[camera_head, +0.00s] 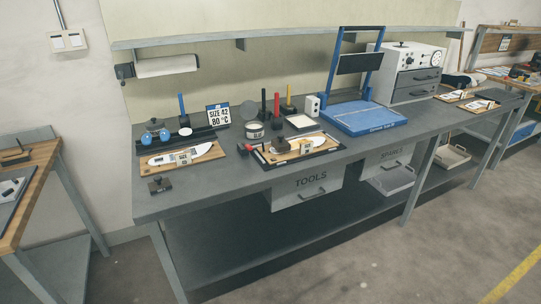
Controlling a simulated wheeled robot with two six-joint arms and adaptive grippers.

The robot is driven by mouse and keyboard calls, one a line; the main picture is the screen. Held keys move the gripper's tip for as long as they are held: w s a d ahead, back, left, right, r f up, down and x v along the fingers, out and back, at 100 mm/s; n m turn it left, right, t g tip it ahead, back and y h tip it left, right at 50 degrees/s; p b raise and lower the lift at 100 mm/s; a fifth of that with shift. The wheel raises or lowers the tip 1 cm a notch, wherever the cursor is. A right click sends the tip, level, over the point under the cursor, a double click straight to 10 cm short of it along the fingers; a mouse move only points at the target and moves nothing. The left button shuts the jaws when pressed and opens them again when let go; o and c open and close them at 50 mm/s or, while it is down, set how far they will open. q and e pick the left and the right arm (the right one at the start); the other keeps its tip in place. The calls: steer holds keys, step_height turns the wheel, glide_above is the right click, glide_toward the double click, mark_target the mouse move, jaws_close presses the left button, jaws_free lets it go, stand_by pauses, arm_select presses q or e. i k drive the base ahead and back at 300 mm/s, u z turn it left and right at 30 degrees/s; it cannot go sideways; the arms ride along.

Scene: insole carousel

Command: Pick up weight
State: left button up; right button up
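A small dark block with a knob on top (160,185) stands near the left front edge of the grey bench. It looks like a weight, but it is small and I cannot be sure. A similar dark block (280,145) is on the dark tray (262,157) in the middle, beside a pale insole (312,140). Another dark piece with a knob (15,156) is on the wooden-topped table at the far left. Neither of my grippers shows in the head view.
The grey bench (215,198) has a clear front strip. A wooden board with an insole (162,169), a sign (218,114), a blue frame press (360,118) and a white drawer unit (416,62) stand on it. A shelf (200,40) runs above.

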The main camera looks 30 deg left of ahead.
mark_target(280, 144)
steer(key=z, duration=0.9)
steer(key=i, duration=1.45)
steer(key=u, duration=0.5)
steer(key=i, duration=0.75)
steer(key=u, duration=0.85)
